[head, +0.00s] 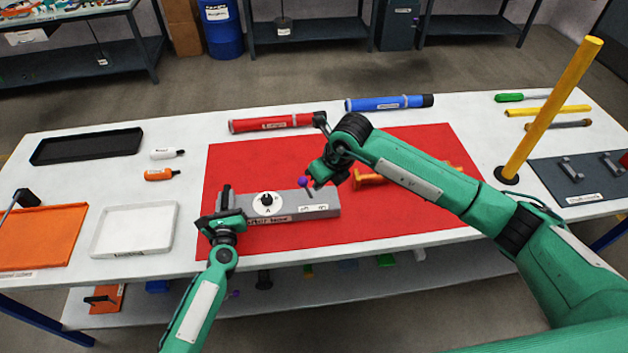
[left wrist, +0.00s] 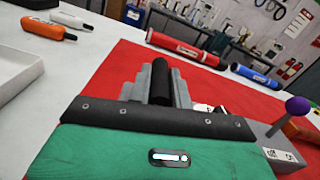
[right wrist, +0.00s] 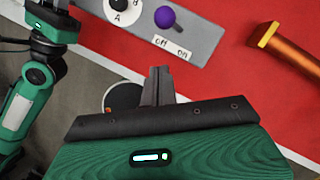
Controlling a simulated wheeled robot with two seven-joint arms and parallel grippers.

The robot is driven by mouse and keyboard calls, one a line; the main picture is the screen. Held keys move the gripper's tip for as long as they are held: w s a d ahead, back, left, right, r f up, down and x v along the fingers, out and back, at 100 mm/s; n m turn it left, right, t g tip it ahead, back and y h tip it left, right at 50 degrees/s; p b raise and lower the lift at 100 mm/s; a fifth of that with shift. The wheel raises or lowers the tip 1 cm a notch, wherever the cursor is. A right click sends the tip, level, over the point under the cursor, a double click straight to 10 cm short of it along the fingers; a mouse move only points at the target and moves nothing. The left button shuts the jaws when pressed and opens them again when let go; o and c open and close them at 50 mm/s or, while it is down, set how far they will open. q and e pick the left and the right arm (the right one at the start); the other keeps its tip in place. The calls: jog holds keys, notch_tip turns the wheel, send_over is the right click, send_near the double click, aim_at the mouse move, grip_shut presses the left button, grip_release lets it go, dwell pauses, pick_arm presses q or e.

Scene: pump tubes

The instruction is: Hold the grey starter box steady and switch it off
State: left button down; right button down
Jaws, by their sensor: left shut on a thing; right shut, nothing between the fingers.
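The grey starter box (head: 288,212) lies on the red mat. It has a white dial (head: 267,204) with a black knob, "off" and "on" labels (right wrist: 171,47), and a lever with a purple ball (head: 304,182). The ball also shows in the left wrist view (left wrist: 298,109) and right wrist view (right wrist: 165,17). My left gripper (head: 224,213) is shut on the box's dark upright handle (left wrist: 163,82) at its left end. My right gripper (right wrist: 160,72) is shut and empty, close to the lever. The ball is not between its fingers. The lever's exact setting is unclear.
An orange part (head: 372,179) lies on the red mat (head: 400,218) right of the box. Red (head: 272,123) and blue (head: 388,103) tubes lie behind. A yellow post (head: 548,115) stands right. A white tray (head: 133,229) and two bottles are left.

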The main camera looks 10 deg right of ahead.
notch_tip(320, 180, up, 8)
jog(key=s, duration=0.1)
jog(key=shift+s+a+f, duration=0.2)
jog(key=shift+a, duration=0.1)
jog(key=shift+f, duration=0.1)
jog(key=s+a+f+m+g+y, duration=0.1)
jog(key=s+f+m+g+y, duration=0.15)
jog(key=f+y, duration=0.45)
jog(key=d+f+m+t+y, duration=0.4)
jog(key=d+f+m+t, duration=0.2)
jog(key=d+m+t, duration=0.55)
jog(key=n+g, duration=0.1)
jog(key=g, duration=0.1)
send_near(306, 189)
jog(key=w+a, duration=0.1)
jog(key=w+a+r, duration=0.1)
jog(key=a, duration=0.1)
jog(key=w+a+r, duration=0.1)
jog(key=a, duration=0.1)
jog(key=shift+w+a, duration=0.15)
jog(key=shift+w, duration=0.1)
